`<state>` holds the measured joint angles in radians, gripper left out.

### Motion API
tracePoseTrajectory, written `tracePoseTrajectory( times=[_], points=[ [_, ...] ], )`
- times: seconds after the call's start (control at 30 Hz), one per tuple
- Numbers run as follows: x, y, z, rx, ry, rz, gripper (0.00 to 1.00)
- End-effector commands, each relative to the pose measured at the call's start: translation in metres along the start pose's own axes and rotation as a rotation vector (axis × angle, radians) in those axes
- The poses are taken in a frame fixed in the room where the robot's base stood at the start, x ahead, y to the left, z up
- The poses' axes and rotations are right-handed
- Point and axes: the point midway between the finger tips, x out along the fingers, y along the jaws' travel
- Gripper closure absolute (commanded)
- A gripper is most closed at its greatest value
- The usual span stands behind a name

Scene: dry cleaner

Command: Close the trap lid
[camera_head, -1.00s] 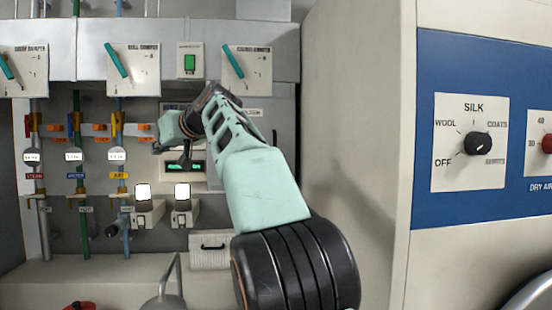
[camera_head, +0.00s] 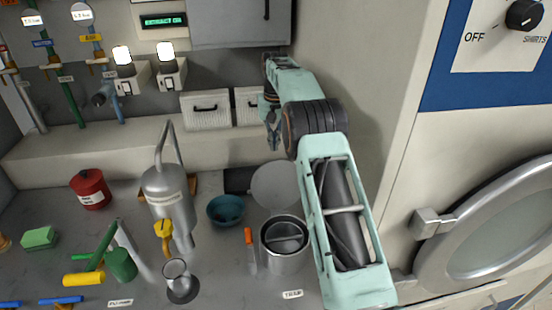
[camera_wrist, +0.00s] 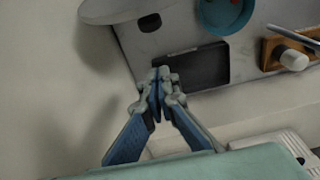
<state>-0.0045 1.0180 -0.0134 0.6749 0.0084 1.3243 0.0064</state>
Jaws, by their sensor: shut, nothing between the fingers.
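My gripper (camera_head: 273,143) is shut and empty, pointing down behind the disc, near the back ledge. In the wrist view my gripper (camera_wrist: 161,76) is below the disc and apart from it.
A black box (camera_head: 239,180) and a teal bowl (camera_head: 225,213) are left of the disc. An orange-topped tube (camera_head: 250,250) stands beside the canister. A tall metal can (camera_head: 168,200) is farther left. The beige machine (camera_head: 375,130) walls off the right. White drawers (camera_head: 205,109) are behind.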

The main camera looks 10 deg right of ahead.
Motion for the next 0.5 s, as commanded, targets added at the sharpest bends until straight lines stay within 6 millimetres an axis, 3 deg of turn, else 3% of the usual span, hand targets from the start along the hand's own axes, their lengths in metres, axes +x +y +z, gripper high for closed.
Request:
tracePoseTrajectory(
  times=[0.23, 0.5],
  points=[
    [0.055, -0.001, 0.001, -0.001, -0.003, 0.000, 1.00],
    [0.046, -0.001, 0.018, -0.002, 0.002, -0.001, 1.00]
  ],
)
